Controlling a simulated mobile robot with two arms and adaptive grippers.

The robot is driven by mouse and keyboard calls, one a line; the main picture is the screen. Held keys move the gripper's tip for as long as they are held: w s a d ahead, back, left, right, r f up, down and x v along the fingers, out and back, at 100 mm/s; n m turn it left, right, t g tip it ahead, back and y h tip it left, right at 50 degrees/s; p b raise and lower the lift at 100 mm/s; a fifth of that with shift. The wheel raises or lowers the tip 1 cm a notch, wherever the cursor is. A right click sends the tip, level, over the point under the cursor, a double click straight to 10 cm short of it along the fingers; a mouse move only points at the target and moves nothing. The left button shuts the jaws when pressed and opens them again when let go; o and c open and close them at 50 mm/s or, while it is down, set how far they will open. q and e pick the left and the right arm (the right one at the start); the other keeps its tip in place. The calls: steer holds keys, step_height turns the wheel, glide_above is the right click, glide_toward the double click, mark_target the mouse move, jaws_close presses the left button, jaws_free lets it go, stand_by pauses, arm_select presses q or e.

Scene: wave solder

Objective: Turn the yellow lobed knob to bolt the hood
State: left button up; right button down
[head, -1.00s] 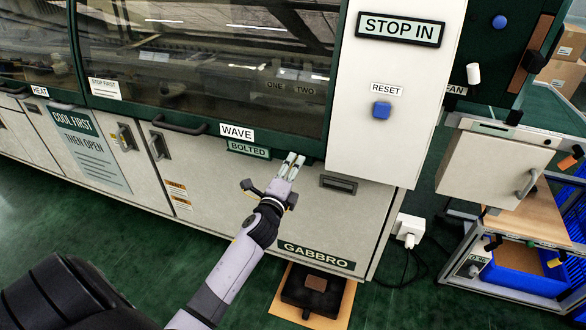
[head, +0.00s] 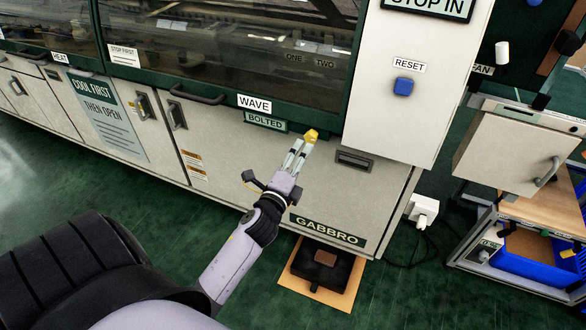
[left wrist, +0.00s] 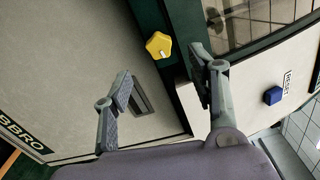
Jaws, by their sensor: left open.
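The yellow lobed knob (head: 311,136) sits on the green lower edge of the hood (head: 225,98), just right of the BOLTED label (head: 264,121). In the left wrist view the knob (left wrist: 158,45) shows whole, with a small pale mark on its face. My left gripper (head: 298,148) is open and empty, just below the knob in the head view. In the left wrist view its two fingers (left wrist: 162,86) stand apart, and the knob is beyond their tips, not between them. I do not see my right gripper.
A blue RESET button (head: 403,87) is on the white panel right of the knob. A recessed handle (head: 354,160) is in the cabinet front right of the gripper. A dark hood handle (head: 198,94) is to the left. The front before the knob is clear.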

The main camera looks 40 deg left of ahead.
arm_select(q)
steer(key=v, duration=0.5)
stand_by(0.4)
steer(key=s+d+f+n+g+h, duration=0.1)
steer(key=s+d+f+n+g, duration=0.25)
steer(key=f, duration=0.85)
steer(key=s+d+f+n+g+h, duration=0.15)
steer(key=s+f, duration=0.25)
steer(key=f, duration=0.8)
steer(key=s+d+f+n+g+h, duration=0.1)
steer(key=s+d+f+n+g, duration=0.25)
steer(key=f, duration=0.85)
steer(key=s+f+n+g, duration=0.2)
steer(key=s+f, duration=0.3)
steer(key=s, duration=0.5)
steer(key=s+d+f+n+g, duration=0.1)
steer(key=s+f+n+g, duration=0.1)
steer(key=s+f, duration=0.4)
steer(key=s+d+f+n+g, duration=0.1)
steer(key=s+f+g, duration=0.3)
steer(key=s, duration=0.9)
step_height(320, 180, down, 2)
steer(key=shift+s+f+n, duration=0.15)
steer(key=shift+s+n, duration=0.2)
steer(key=shift+n, duration=0.2)
